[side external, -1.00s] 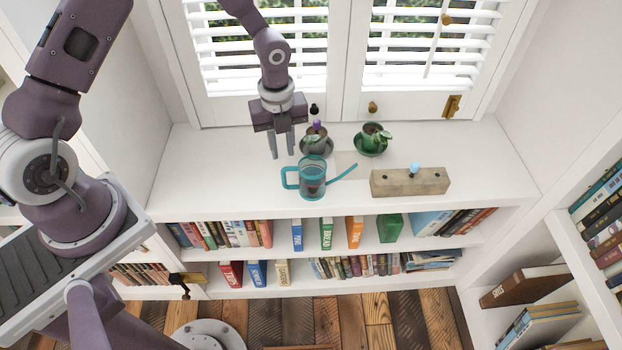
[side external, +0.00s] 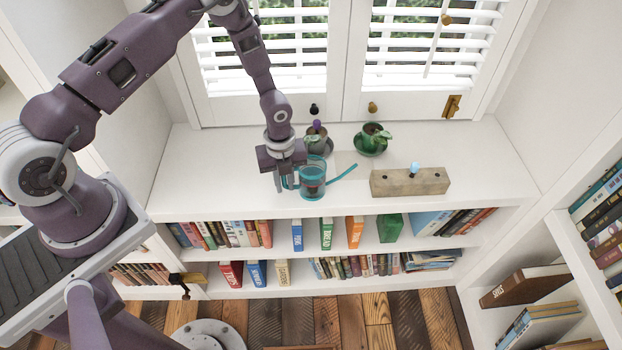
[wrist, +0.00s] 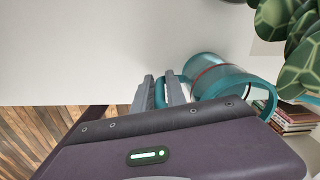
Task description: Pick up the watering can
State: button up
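The watering can (side external: 313,183) stands upright on the white shelf top, a clear teal-rimmed body with a long thin spout to the right and a loop handle on its left. In the wrist view the can (wrist: 208,74) lies right of my fingers. My gripper (side external: 288,184) points down at the handle side. In the wrist view the handle (wrist: 160,93) sits between the two fingers of my gripper (wrist: 162,88). The fingers look still apart around it; contact is not clear. The gripper partly hides the handle in the side view.
A wooden block (side external: 410,182) with a pale blue object on it lies right of the spout. A green pot (side external: 372,140) and a dark pot (side external: 317,141) stand behind the can, near the shuttered window. The shelf's left part and front strip are clear.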

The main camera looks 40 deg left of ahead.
grip_shut()
jog(key=shift+r, duration=0.15)
dwell(1.3)
